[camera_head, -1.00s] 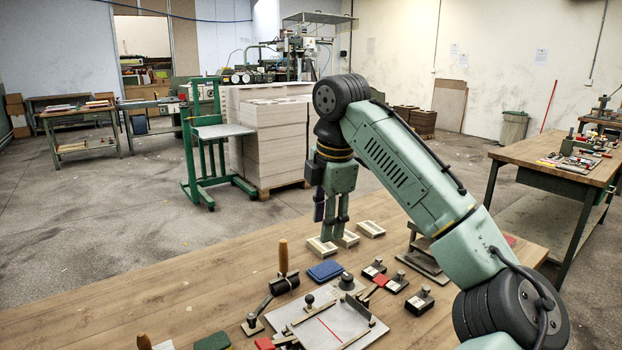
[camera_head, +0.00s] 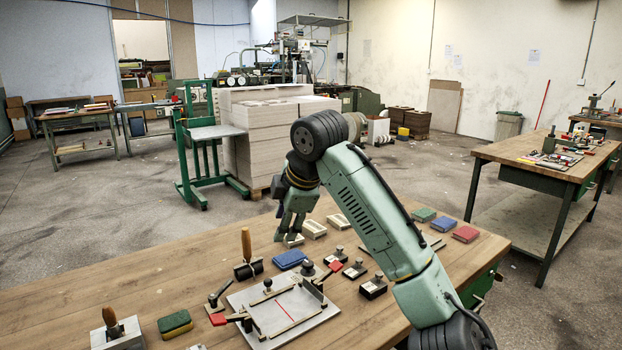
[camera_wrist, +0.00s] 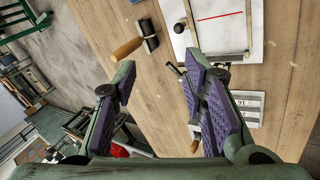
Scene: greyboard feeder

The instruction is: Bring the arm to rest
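My gripper (camera_head: 287,232) hangs from my bent arm over the wooden table (camera_head: 180,270), pointing down next to the pale trays and behind the blue block.
On the table are a roller (camera_head: 247,265), a blue block (camera_head: 290,259), pale trays (camera_head: 314,229), black stamps (camera_head: 372,288), a metal plate with a red line (camera_head: 320,310) and a green block (camera_head: 174,322). A green stand (camera_head: 195,150) and stacked board (camera_head: 270,130) are behind.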

